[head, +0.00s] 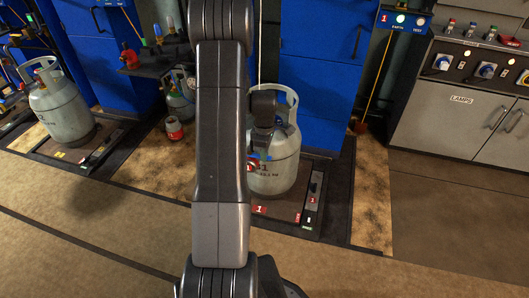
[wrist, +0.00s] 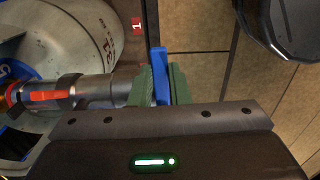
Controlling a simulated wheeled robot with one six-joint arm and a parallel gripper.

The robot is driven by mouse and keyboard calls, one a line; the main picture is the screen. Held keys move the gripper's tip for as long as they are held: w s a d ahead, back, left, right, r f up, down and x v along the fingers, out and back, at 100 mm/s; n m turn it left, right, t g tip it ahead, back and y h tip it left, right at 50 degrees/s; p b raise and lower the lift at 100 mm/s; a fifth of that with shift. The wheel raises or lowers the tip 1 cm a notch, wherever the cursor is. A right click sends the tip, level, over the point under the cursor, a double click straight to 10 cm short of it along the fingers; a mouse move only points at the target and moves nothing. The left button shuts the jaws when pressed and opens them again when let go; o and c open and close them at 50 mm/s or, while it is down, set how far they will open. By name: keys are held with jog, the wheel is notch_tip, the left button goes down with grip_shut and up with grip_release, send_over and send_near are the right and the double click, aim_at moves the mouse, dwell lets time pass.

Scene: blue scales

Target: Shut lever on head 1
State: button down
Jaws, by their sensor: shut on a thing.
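The blue lever (wrist: 158,60) of the filling head (wrist: 98,90) stands between the green fingers of my gripper (wrist: 162,80), which is shut on it in the wrist view. The head is a grey metal cylinder with a red-orange stripe and runs left from the lever. It lies beside the pale gas bottle (wrist: 75,32) at upper left. In the head view the bottle (head: 281,165) stands upright on the scale marked 1 (head: 276,213). My arm crosses the middle there and hides part of the bottle. The lever and fingertips cannot be made out clearly in that view.
Another gas bottle (head: 62,112) stands on a scale at left. Blue cabinets (head: 318,70) stand behind. A grey control cabinet (head: 455,120) is at right. The floor in front (head: 90,235) is clear.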

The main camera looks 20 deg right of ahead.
jog(key=c, duration=1.4)
grip_release()
jog(key=shift+o, duration=0.2)
jog(key=shift+r, duration=0.15)
notch_tip(320, 180, up, 14)
jog(key=p, duration=0.3)
jog(key=shift+f, duration=0.2)
jog(key=shift+f, duration=0.1)
notch_tip(320, 180, down, 14)
jog(key=b, duration=0.3)
